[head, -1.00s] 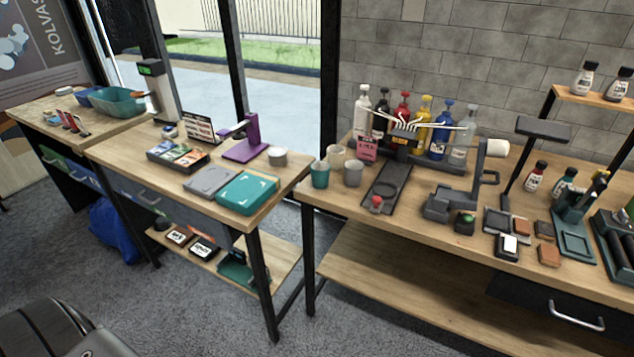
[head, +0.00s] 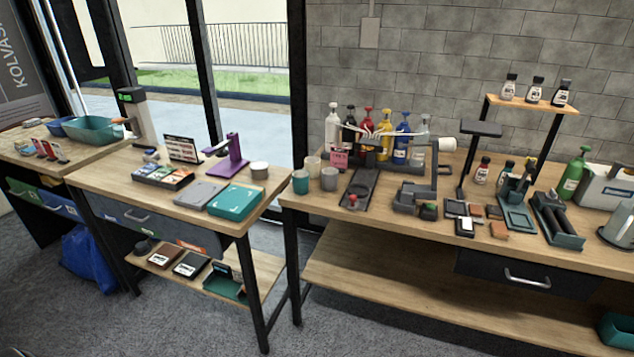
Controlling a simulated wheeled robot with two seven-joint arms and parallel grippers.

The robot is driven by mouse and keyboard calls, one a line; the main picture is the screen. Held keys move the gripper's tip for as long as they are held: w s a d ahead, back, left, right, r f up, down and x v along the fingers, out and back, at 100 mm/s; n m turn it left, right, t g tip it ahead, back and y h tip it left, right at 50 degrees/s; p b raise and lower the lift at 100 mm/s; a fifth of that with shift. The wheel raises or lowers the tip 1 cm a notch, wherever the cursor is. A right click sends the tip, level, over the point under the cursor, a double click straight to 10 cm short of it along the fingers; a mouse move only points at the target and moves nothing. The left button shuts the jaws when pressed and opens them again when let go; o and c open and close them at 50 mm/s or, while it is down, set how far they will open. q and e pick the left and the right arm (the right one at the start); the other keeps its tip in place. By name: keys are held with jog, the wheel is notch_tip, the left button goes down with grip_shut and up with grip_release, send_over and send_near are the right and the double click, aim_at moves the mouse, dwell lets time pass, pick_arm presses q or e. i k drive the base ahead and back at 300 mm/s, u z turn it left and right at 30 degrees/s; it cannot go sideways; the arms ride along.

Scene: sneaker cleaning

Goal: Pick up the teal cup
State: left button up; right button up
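The teal cup (head: 300,182) stands upright at the left end of the right workbench, near its front left corner. A grey cup (head: 329,179) stands just to its right, and a pale beige cup (head: 312,166) stands behind them. Neither of my grippers is in the head view, and nothing touches the teal cup.
The right workbench (head: 372,262) also holds a dark press, several pump bottles and small tools. Grey carpet (head: 190,325) lies clear in front.

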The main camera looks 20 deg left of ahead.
aim_at(301, 182)
jog(key=z, duration=0.2)
jog(key=i, duration=1.1)
jog(key=u, duration=0.3)
